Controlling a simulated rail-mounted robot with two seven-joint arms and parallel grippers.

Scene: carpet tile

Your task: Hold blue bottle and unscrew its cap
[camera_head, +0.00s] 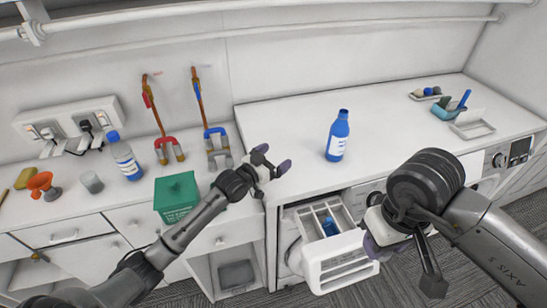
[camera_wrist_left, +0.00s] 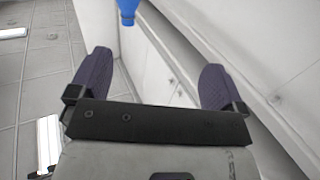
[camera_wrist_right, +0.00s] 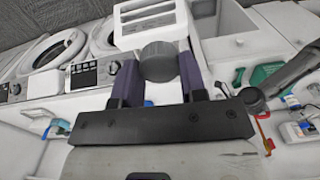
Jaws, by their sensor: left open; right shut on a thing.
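The blue bottle (camera_head: 336,140) with a white label stands upright on the white counter, right of my left gripper. My left gripper (camera_head: 272,160) is open and empty, apart from the bottle. My right gripper (camera_head: 376,242) is low in front of the counter, by the open drawer, away from the bottle. In the right wrist view a dark grey round thing (camera_wrist_right: 158,62) sits between its fingers; I cannot tell what it is.
An open white drawer (camera_head: 341,268) juts out below the counter. At the left stand a clear bottle with a blue cap (camera_head: 126,160), a green box (camera_head: 176,195) and two tools with red and blue heads. Small trays (camera_head: 472,129) lie at the right. Counter around the blue bottle is clear.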

